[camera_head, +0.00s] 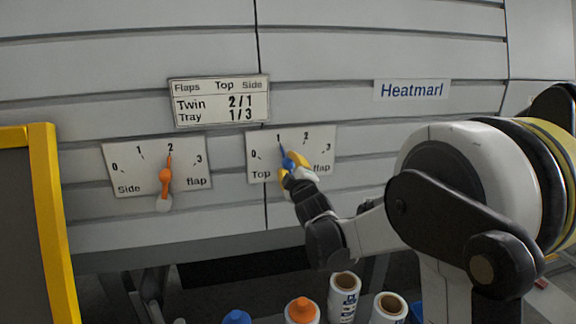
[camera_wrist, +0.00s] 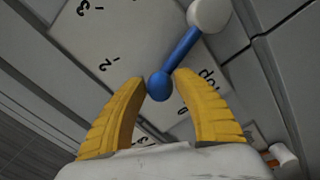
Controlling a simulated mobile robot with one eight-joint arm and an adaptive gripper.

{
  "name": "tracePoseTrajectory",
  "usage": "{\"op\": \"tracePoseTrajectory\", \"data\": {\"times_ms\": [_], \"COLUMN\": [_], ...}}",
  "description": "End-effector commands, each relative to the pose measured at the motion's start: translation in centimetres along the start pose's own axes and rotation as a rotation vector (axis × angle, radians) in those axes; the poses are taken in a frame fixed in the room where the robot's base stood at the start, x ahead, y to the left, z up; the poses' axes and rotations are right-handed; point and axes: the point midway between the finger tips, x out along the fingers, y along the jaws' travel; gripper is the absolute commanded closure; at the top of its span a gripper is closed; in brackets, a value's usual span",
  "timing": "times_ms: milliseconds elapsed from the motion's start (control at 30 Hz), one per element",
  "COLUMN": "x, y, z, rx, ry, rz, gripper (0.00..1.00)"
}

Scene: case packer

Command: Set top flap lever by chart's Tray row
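The chart (camera_head: 219,101) on the wall has columns Top and Side; its Tray row reads 1/3 and its Twin row 2/1. The top flap dial (camera_head: 318,140) is a white plate marked 0 to 3. Its blue lever (camera_head: 283,150) points at about 1. In the wrist view the lever is a blue rod (camera_wrist: 182,48) with a blue ball at one end and a white knob at the other. My gripper (camera_head: 289,168) is at the lever. Its yellow fingers (camera_wrist: 160,80) are apart, on either side of the blue ball; whether they touch it is unclear.
The side flap dial (camera_head: 136,174) is to the left, its orange lever (camera_head: 165,176) pointing at about 2. A Heatmarl sign (camera_head: 411,90) is at right. A yellow-edged frame (camera_head: 54,220) stands at left. Several bottles and rolls (camera_head: 344,298) stand below.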

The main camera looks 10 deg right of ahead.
Motion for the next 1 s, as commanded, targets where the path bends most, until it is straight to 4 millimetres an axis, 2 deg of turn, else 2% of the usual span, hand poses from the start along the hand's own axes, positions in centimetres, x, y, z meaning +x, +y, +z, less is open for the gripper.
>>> {"op": "tracePoseTrajectory", "data": {"times_ms": [333,433,567,800,1000], "x": [-0.1,-0.8,-3.1,-8.5,-11.3], "y": [0.0,0.0,0.0,0.0,0.0], "z": [-0.1,-0.1,-0.1,0.0,0.0], "rx": [0.001,0.001,0.001,0.001,0.001], "ry": [0.001,0.002,0.001,0.001,0.0], "rz": [0.001,0.001,0.001,0.001,0.001], "gripper": [0.48,0.48,0.48,0.48,0.48]}}
